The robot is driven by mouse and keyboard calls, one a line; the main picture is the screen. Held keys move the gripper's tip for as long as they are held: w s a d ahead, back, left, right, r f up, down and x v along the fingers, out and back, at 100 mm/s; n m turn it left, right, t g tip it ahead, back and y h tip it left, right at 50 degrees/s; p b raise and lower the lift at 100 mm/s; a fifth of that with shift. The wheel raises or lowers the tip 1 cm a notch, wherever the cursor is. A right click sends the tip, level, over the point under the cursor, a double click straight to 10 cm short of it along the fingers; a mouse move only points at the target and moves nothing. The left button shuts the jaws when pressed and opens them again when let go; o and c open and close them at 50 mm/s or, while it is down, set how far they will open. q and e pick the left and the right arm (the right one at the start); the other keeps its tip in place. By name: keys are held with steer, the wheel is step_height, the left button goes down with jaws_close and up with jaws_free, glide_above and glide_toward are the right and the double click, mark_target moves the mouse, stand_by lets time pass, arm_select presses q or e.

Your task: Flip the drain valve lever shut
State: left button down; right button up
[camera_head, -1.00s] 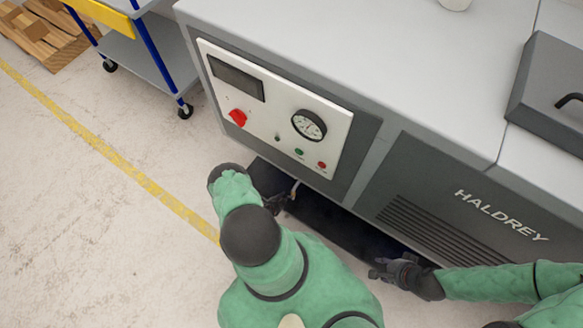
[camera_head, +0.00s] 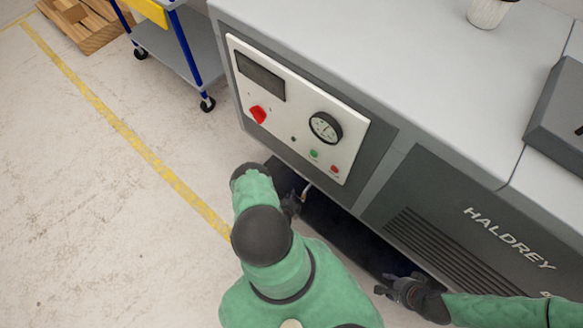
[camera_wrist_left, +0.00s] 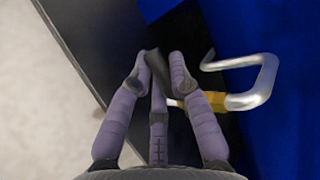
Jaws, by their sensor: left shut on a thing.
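The drain valve is low under the machine's front. In the left wrist view its brass body (camera_wrist_left: 192,102) joins a bent silver pipe (camera_wrist_left: 255,92). The dark lever (camera_wrist_left: 157,62) lies between the fingertips of my left gripper (camera_wrist_left: 160,68), which is shut on it. In the head view this gripper (camera_head: 291,206) is small and dark beside the pipe (camera_head: 305,193), below the control panel; the lever cannot be made out there. My right gripper (camera_head: 386,284) is empty, its fingers apart, in front of the lower edge of the machine.
The grey machine (camera_head: 400,80) carries a white panel (camera_head: 285,105) with a red knob (camera_head: 258,114) and a gauge (camera_head: 325,128). A blue-legged cart (camera_head: 185,50) and a wooden pallet (camera_head: 85,25) stand at upper left.

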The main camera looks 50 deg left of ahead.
stand_by(0.3)
arm_select(q)
steer(key=c, duration=1.1)
jaws_free()
steer(key=v, duration=1.2)
steer(key=shift+d, duration=0.1)
steer(key=shift+f, duration=0.1)
